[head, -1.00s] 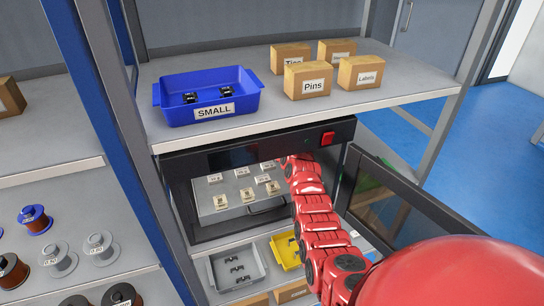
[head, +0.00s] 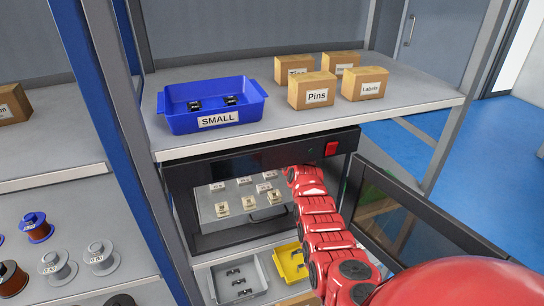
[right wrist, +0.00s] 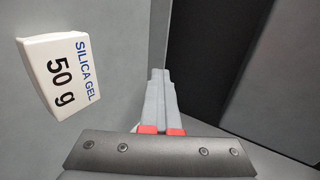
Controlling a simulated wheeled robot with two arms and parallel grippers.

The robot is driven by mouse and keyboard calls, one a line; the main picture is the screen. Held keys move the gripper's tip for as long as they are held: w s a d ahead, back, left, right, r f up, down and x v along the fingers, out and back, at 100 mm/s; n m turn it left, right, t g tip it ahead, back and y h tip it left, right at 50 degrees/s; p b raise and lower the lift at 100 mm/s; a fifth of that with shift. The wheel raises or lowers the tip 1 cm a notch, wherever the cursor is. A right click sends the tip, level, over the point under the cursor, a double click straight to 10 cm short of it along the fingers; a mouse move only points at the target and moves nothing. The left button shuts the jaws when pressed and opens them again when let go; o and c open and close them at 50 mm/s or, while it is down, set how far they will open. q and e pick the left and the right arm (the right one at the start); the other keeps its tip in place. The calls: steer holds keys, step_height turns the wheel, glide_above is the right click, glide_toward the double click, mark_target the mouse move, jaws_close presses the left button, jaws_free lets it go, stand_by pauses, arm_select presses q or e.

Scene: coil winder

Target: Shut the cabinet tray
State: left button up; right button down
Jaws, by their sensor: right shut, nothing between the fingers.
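The cabinet (head: 258,158) is a dark box under the upper shelf, its windowed door (head: 420,220) swung open to the right. Inside is the grey cabinet tray (head: 240,200), carrying several small labelled pieces; a dark handle (head: 268,213) shows at its front. How far out the tray stands is hard to tell. My red right arm reaches up to the right side of the opening, and its gripper is hidden in the head view. In the right wrist view my right gripper (right wrist: 158,72) is shut and empty, with grey fingers together. My left gripper is not in view.
A white silica gel box (right wrist: 58,72) is left of the fingers in the right wrist view. A red switch (head: 331,148) is on the cabinet's top front. Above stand a blue SMALL bin (head: 212,105) and several cartons. Below are grey (head: 238,280) and yellow (head: 291,262) bins.

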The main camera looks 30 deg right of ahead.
steer(key=shift+s+a+r, duration=0.1)
steer(key=shift+r, duration=0.05)
steer(key=shift+s+r, duration=0.1)
steer(key=shift+s, duration=0.15)
steer(key=v, duration=0.3)
steer(key=shift+s+b, duration=0.2)
steer(key=shift+b, duration=0.2)
steer(key=shift+b+v, duration=0.3)
steer(key=shift+v, duration=1.3)
steer(key=shift+s, duration=0.1)
